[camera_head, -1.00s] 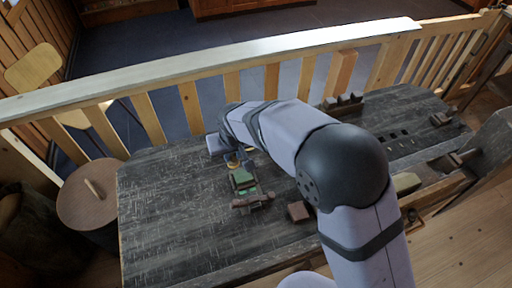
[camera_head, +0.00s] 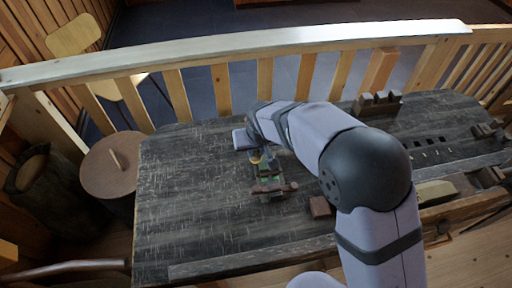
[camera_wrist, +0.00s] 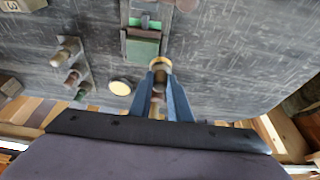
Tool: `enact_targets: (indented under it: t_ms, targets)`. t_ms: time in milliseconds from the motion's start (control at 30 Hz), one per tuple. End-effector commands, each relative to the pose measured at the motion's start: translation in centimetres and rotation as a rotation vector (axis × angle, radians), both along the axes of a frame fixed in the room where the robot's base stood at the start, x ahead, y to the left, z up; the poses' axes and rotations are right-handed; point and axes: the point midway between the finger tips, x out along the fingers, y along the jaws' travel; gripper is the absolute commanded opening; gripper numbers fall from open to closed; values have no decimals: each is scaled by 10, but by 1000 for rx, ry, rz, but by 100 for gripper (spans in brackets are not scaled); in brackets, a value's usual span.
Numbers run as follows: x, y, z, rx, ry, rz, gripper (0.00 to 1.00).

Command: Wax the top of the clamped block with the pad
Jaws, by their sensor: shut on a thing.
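The clamped block (camera_wrist: 143,47) is green and sits in a small clamp on the dark bench. In the head view the clamp's reddish-brown bar (camera_head: 275,188) shows at its near side, and my gripper partly hides the block. My gripper (camera_wrist: 163,85) has blue fingers, shut on the pad (camera_wrist: 160,63), a small round piece with a tan and dark rim. In the wrist view the pad is beside the block's lower right edge; I cannot tell if they touch. My gripper also shows in the head view (camera_head: 258,158), at the far side of the clamp.
A pale yellow disc (camera_wrist: 120,87) lies near the gripper. A rack with several pegs (camera_wrist: 72,68) stands left of it in the wrist view. A brown block (camera_head: 320,207) lies right of the clamp. The bench (camera_head: 190,210) is clear to the left. A wooden railing (camera_head: 220,90) runs behind.

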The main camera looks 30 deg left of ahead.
Motion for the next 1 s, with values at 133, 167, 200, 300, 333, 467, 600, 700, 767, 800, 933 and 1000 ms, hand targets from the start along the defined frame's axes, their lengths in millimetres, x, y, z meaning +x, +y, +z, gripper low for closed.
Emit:
enact_targets:
  t_ms: [133, 167, 200, 300, 333, 467, 600, 700, 767, 800, 933, 1000]
  targets:
    - [0, 0, -18, -1, 1, 0, 0]
    - [0, 0, -23, -1, 1, 0, 0]
    - [0, 0, -27, -2, 1, 1, 0]
    - [8, -8, -23, -1, 0, -4, 0]
    - [10, -10, -24, -2, 1, -4, 0]
    - [19, -18, -25, -1, -1, -4, 0]
    - [27, -27, -25, -2, 1, -3, 0]
    - [33, -34, -25, -2, 1, -2, 0]
    - [38, -38, -26, -1, 1, -3, 0]
    - [40, -40, -26, -2, 1, -2, 0]
    - [48, -49, -25, 0, 1, -4, 0]
    - [45, -45, -27, -1, 1, 3, 0]
